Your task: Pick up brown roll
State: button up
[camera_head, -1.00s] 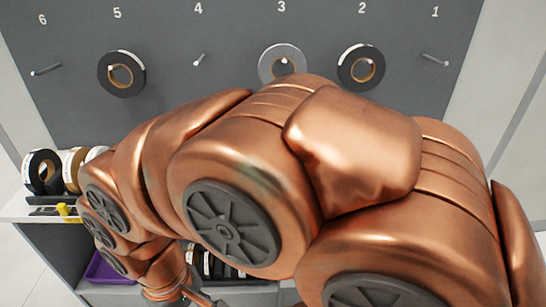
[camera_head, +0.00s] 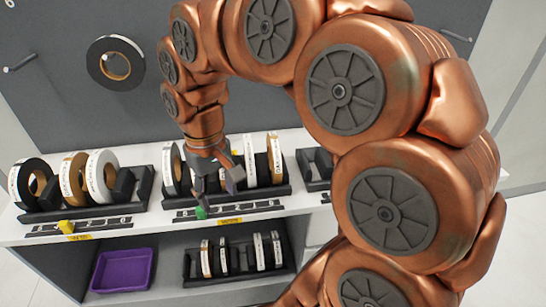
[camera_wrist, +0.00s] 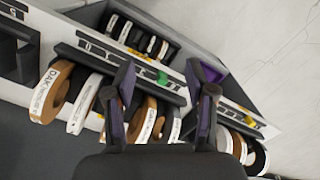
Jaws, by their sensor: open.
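My gripper (camera_head: 215,180) is open and empty, pointing down over the front of the middle rack, close to its green knob (camera_head: 201,212). In the wrist view, its two fingers (camera_wrist: 168,82) are spread with the middle rack between and beyond them. A brown roll (camera_head: 73,179) stands upright in the left rack, between a black roll (camera_head: 30,184) and a white roll (camera_head: 101,176). Other brown-edged rolls stand in the middle rack, one with an OAK label (camera_wrist: 50,92) and one near the left finger (camera_wrist: 147,120). My gripper partly hides the middle rack's rolls.
A yellow knob (camera_head: 66,227) is at the left rack's front. A purple tray (camera_head: 122,270) and more rolls (camera_head: 240,255) sit on the lower shelf. A black roll (camera_head: 115,64) hangs on the wall panel behind, near an empty peg (camera_head: 20,63).

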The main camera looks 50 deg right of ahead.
jog(key=w+d+r+m, duration=0.1)
jog(key=w+d+r, duration=0.1)
jog(key=w+d, duration=0.35)
jog(key=m, duration=0.5)
send_over(274, 137)
jog(key=shift+s+a+f+t+p, duration=0.1)
jog(key=shift+a+f+t+p, duration=0.25)
jog(key=shift+a+t, duration=0.1)
jog(key=shift+d, duration=0.25)
jog(key=shift+f+m, duration=0.25)
jog(key=shift+m, duration=0.05)
jog(key=shift+f+p, duration=1.7)
jog(key=shift+f, duration=2.05)
jog(key=shift+d, duration=0.1)
jog(key=shift+c, duration=0.3)
grip_shut()
